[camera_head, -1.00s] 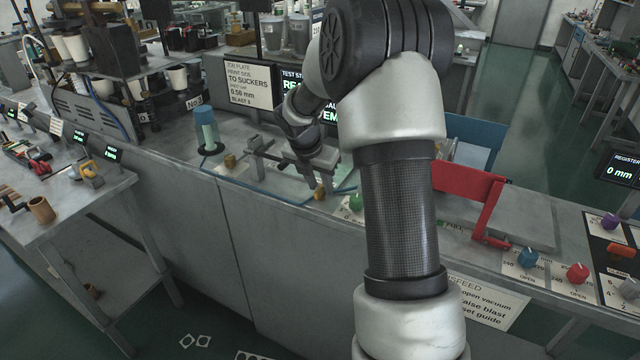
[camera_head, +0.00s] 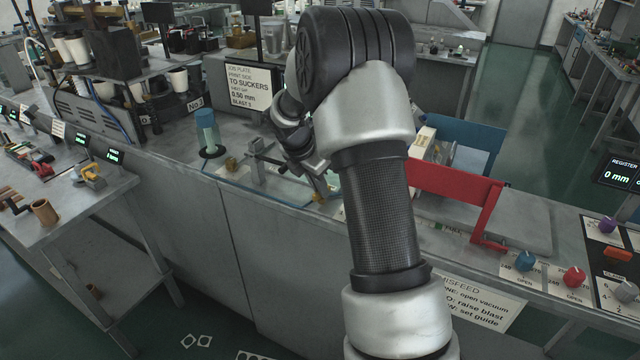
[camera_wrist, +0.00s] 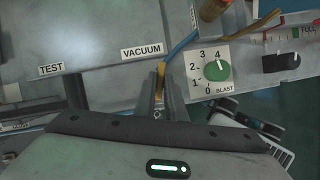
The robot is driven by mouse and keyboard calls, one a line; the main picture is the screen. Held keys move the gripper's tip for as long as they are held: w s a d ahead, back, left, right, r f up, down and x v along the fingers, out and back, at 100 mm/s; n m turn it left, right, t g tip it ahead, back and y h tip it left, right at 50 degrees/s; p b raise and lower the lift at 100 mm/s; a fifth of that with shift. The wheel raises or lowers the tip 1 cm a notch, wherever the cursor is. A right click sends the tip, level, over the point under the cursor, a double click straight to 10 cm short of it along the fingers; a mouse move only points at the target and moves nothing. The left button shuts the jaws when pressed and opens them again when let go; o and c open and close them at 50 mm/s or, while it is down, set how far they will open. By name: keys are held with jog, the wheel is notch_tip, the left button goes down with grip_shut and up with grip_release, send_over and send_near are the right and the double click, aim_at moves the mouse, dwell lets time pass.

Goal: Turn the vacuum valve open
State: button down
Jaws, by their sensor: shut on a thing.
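The vacuum valve shows in the wrist view as a slim yellow handle (camera_wrist: 161,70) beside the VACUUM label (camera_wrist: 142,50). My gripper (camera_wrist: 161,92) is shut on this handle, with its two fingers on either side of it. The handle's lower part is hidden between the fingers. In the head view my gripper (camera_head: 318,178) is low over the bench's front part, partly hidden by my own arm. How far the valve is turned cannot be told.
The green BLAST dial (camera_wrist: 216,70) sits close right of the fingers. A brass fitting (camera_wrist: 213,9) and blue hose lie above. A red bracket (camera_head: 455,185), blue knob (camera_head: 525,260) and red knob (camera_head: 574,276) stand further right along the bench.

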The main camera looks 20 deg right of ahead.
jog(key=m+p, duration=0.1)
jog(key=m, duration=0.1)
jog(key=m+g+p, duration=0.1)
jog(key=shift+w+r+m+g, duration=0.1)
jog(key=shift+w+m+g, duration=0.1)
jog(key=shift+m+g, duration=0.15)
jog(key=m+g+p, duration=0.1)
jog(key=m+p, duration=0.1)
jog(key=m, duration=0.1)
jog(key=shift+w+m, duration=0.1)
jog(key=shift+m, duration=0.25)
jog(key=m+g+p, duration=0.1)
jog(key=m, duration=0.2)
jog(key=shift+w+m+g, duration=0.1)
jog(key=shift+m+g, duration=0.15)
jog(key=shift+m, duration=0.05)
jog(key=shift+d+m+g+y+p, duration=0.15)
jog(key=shift+m+g+y+p, duration=0.45)
jog(key=shift+m, duration=1)
jog(key=c, duration=1.8)
grip_release()
